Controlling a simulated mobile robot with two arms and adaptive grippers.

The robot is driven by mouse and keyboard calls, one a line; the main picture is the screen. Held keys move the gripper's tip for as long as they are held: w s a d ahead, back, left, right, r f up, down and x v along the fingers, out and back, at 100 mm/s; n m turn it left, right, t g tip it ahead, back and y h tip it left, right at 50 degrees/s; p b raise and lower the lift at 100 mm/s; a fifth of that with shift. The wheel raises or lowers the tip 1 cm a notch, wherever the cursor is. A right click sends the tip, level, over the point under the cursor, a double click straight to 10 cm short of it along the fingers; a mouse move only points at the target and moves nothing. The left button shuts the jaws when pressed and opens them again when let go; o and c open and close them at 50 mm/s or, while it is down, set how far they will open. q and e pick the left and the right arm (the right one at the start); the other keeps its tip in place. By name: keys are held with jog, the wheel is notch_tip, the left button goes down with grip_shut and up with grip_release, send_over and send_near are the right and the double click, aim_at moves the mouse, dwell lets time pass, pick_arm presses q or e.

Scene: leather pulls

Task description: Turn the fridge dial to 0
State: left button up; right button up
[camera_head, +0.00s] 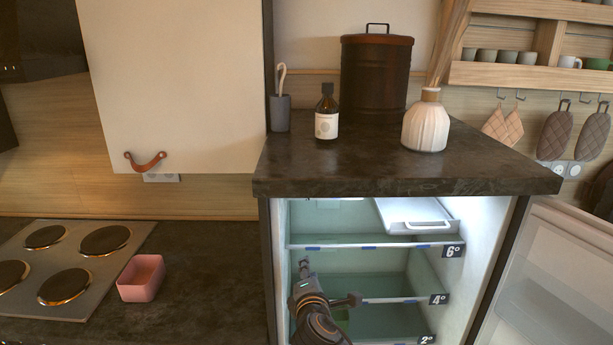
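The fridge (492,240) stands open under the dark counter, its inside lit. Its shelves carry labels reading 6° (453,251), 4° (438,299) and 2° (427,339). I cannot clearly make out the dial or its setting. A small pale part (328,204) shows at the top of the interior, too small to identify. One dark arm of mine rises from the bottom middle, leaning left, and appears to be my right. Its gripper (329,282) is in front of the left shelves, with two finger-like parts spread apart and nothing visible between them. My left gripper is not in view.
The fridge door (560,270) is swung open at right. The dark countertop (375,165) above holds a brown bottle (327,115), a white vase (426,125) and a canister (376,75). A pink bowl (141,278) sits beside the hob (75,265) at left.

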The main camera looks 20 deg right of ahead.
notch_tip(320, 180, up, 14)
jog(key=s+n+t+h+p, duration=0.1)
jog(key=s+t, duration=0.1)
pick_arm(q)
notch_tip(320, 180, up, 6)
jog(key=p, duration=0.4)
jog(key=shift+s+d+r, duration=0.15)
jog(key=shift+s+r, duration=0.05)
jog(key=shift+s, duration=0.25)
pick_arm(e)
jog(key=x, duration=1.4)
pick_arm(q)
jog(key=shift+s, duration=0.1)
pick_arm(e)
jog(key=shift+a+r, duration=0.1)
jog(key=shift+r, duration=0.05)
grip_shut()
